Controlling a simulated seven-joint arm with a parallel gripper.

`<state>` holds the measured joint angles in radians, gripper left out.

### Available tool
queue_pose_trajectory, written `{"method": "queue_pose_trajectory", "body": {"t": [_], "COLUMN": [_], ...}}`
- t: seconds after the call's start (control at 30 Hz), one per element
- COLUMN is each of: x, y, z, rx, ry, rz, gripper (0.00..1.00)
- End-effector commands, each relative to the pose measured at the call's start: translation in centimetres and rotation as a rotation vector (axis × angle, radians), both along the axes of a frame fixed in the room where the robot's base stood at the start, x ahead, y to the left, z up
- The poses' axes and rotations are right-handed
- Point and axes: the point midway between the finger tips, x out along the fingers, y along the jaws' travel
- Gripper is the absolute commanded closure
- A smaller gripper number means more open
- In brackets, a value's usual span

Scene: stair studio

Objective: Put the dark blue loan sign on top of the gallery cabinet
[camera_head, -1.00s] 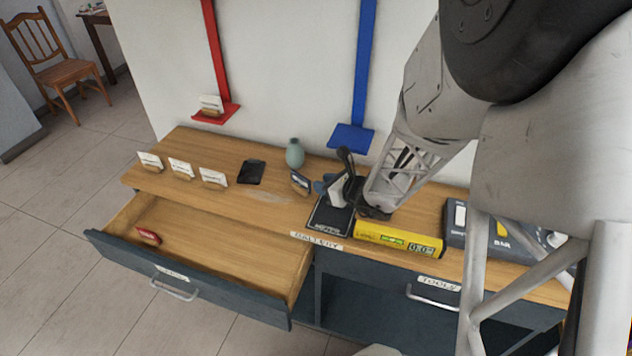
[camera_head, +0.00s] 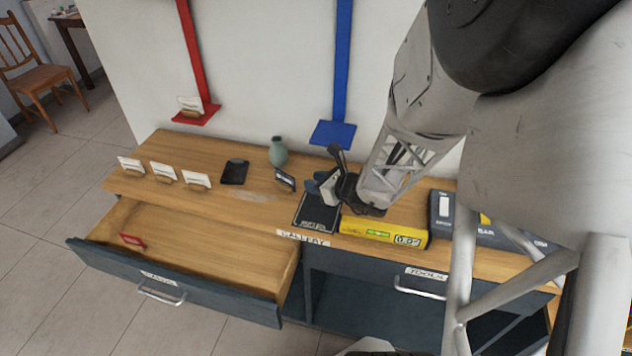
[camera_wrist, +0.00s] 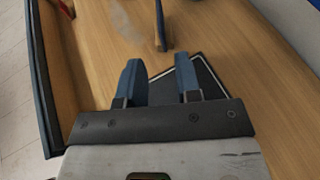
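A small dark blue sign (camera_head: 285,180) stands upright on the wooden top of the cabinet (camera_head: 235,205); I take it for the loan sign. In the wrist view, the sign (camera_wrist: 160,25) shows edge-on as a thin dark blue strip ahead of the fingertips. My gripper (camera_head: 318,183) is just to the right of the sign in the head view. In the wrist view, my gripper (camera_wrist: 159,70) is open, its two blue fingers apart with nothing between them. A label reading roughly "GALLERY" (camera_head: 302,237) is on the cabinet's front edge.
A black plate (camera_head: 316,212) lies below my gripper. A yellow box (camera_head: 384,231) and a grey case (camera_head: 476,217) stand right. A green vase (camera_head: 278,151), black tablet (camera_head: 234,172) and white cards (camera_head: 163,172) stand left. The open drawer (camera_head: 190,250) holds a red sign (camera_head: 132,240).

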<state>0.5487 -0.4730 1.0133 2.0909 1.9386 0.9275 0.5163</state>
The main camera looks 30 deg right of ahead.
Motion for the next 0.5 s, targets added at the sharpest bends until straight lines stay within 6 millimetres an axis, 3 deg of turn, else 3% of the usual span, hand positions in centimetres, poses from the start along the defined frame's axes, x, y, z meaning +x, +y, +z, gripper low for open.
{"method": "queue_pose_trajectory", "body": {"t": [0.27, 0.5], "x": [0.0, -1.1], "y": [1.4, 6.1], "z": [1.3, 5.3], "rx": [-0.048, -0.23], "ry": [-0.01, -0.048], "rz": [0.073, 0.342], "gripper": [0.69, 0.69]}}
